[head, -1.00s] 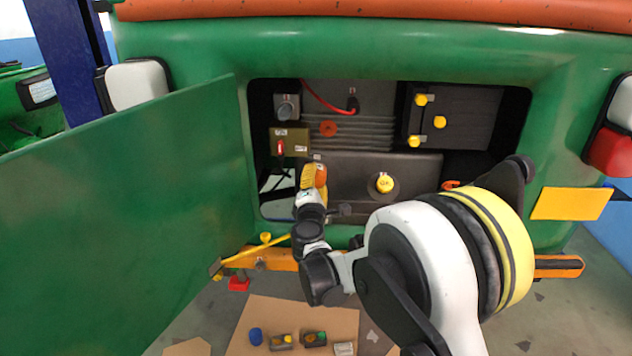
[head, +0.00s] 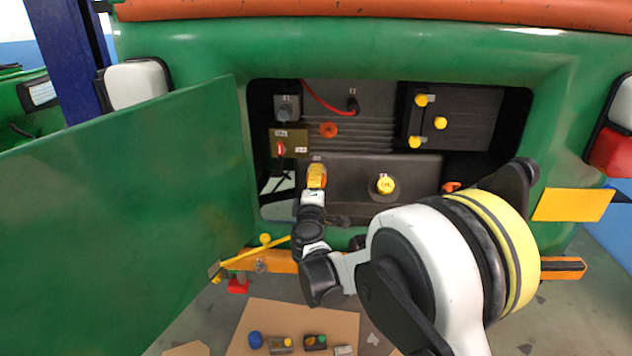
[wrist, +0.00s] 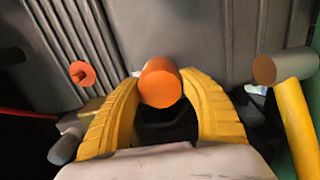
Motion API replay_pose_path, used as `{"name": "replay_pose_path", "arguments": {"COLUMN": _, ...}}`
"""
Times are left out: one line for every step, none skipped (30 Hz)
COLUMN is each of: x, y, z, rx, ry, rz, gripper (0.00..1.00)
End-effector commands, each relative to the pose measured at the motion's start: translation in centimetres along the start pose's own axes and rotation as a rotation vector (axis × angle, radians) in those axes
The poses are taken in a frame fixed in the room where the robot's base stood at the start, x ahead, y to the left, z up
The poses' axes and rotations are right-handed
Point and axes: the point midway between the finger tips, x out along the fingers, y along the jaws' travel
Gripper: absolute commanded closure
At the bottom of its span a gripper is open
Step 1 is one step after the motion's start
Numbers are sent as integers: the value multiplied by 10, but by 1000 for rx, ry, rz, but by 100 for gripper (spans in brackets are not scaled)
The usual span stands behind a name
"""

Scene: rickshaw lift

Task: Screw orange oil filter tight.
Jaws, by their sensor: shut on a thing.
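The orange oil filter (wrist: 160,84) is a short orange cylinder in the middle of the wrist view. It sits in front of the dark engine block inside the open bay. My gripper (wrist: 160,88) has its two yellow ribbed fingers closed around the filter, one on each side. In the head view my gripper (head: 316,176) is at the left end of the block and covers most of the filter. How the filter's base meets its seat is hidden.
A yellow oil cap (head: 385,185) is on the block to the right. An orange round knob (head: 328,130) is above. A battery (head: 455,115) with yellow caps is at upper right. The green open door (head: 120,200) stands left. Loose parts lie on cardboard (head: 300,315) below.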

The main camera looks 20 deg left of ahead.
Motion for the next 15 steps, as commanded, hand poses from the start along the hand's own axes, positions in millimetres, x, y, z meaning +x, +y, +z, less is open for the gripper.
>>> {"name": "replay_pose_path", "arguments": {"x": 1, "y": 2, "z": -1, "rx": 51, "ry": 1, "rz": 2, "gripper": 86}}
{"name": "replay_pose_path", "arguments": {"x": 2, "y": 1, "z": -1, "rx": 94, "ry": 1, "rz": 2, "gripper": 86}}
{"name": "replay_pose_path", "arguments": {"x": 2, "y": 1, "z": -1, "rx": 150, "ry": 0, "rz": 2, "gripper": 86}}
{"name": "replay_pose_path", "arguments": {"x": 2, "y": 1, "z": -1, "rx": 190, "ry": 0, "rz": 2, "gripper": 86}}
{"name": "replay_pose_path", "arguments": {"x": 2, "y": 2, "z": -1, "rx": 224, "ry": 0, "rz": 2, "gripper": 86}}
{"name": "replay_pose_path", "arguments": {"x": 2, "y": 2, "z": -1, "rx": 260, "ry": -1, "rz": 2, "gripper": 86}}
{"name": "replay_pose_path", "arguments": {"x": 2, "y": 2, "z": -1, "rx": 281, "ry": -1, "rz": 2, "gripper": 86}}
{"name": "replay_pose_path", "arguments": {"x": 2, "y": 2, "z": -1, "rx": 295, "ry": -1, "rz": 2, "gripper": 86}}
{"name": "replay_pose_path", "arguments": {"x": 2, "y": 2, "z": -1, "rx": 303, "ry": -1, "rz": 2, "gripper": 86}}
{"name": "replay_pose_path", "arguments": {"x": 2, "y": 2, "z": -1, "rx": 305, "ry": -1, "rz": 2, "gripper": 86}}
{"name": "replay_pose_path", "arguments": {"x": 2, "y": 2, "z": -1, "rx": 305, "ry": -1, "rz": 2, "gripper": 86}}
{"name": "replay_pose_path", "arguments": {"x": 2, "y": 2, "z": -1, "rx": 304, "ry": -1, "rz": 2, "gripper": 86}}
{"name": "replay_pose_path", "arguments": {"x": 2, "y": 2, "z": -1, "rx": 304, "ry": -1, "rz": 2, "gripper": 86}}
{"name": "replay_pose_path", "arguments": {"x": 2, "y": 2, "z": -1, "rx": 303, "ry": -1, "rz": 2, "gripper": 86}}
{"name": "replay_pose_path", "arguments": {"x": 2, "y": 2, "z": -1, "rx": 303, "ry": -1, "rz": 2, "gripper": 86}}
